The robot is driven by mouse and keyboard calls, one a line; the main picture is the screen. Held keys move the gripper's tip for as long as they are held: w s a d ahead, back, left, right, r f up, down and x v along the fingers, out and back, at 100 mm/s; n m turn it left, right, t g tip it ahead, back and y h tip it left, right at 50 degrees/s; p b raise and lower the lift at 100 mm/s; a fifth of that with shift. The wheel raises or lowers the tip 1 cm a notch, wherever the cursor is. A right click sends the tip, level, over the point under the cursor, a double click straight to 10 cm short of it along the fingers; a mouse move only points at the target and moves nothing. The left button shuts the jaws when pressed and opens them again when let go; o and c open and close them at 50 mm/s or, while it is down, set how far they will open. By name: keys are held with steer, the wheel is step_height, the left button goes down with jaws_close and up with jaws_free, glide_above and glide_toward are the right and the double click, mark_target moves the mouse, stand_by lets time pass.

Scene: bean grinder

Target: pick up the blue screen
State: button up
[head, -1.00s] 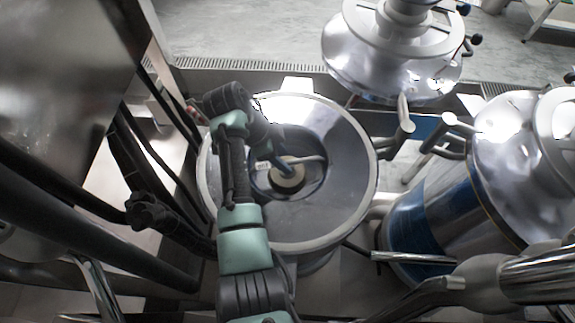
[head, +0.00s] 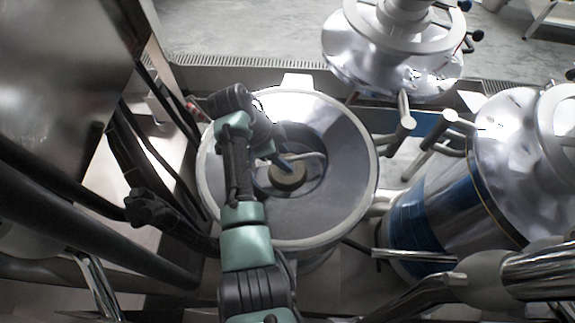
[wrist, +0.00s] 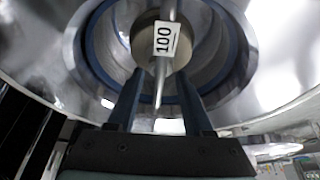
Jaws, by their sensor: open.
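A large metal bowl (head: 369,176) shows in the head view with my arm over it. In its round opening I see a brownish disc (head: 288,180) with a pale bar (head: 312,156) above it. In the wrist view, a blue ring (wrist: 88,52) lines the opening, and a white label reading "100" (wrist: 166,38) sits on the bar. I cannot tell for sure which part is the blue screen; the blue ring fits best. My gripper (wrist: 160,76) is open, its two fingers on either side of the bar's lower end. Contact is not clear. In the head view my gripper (head: 287,163) is partly hidden.
A shiny metal vessel (head: 375,60) stands behind the bowl. Another with a blue band (head: 418,215) stands at the right, with metal handles (head: 402,130) between. Dark pipes and cables (head: 90,210) crowd the left. The bowl's open top leaves room upward.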

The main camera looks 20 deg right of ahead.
jaws_close()
steer(key=shift+s+f, duration=0.1)
steer(key=shift+s, duration=0.05)
stand_by(1.2)
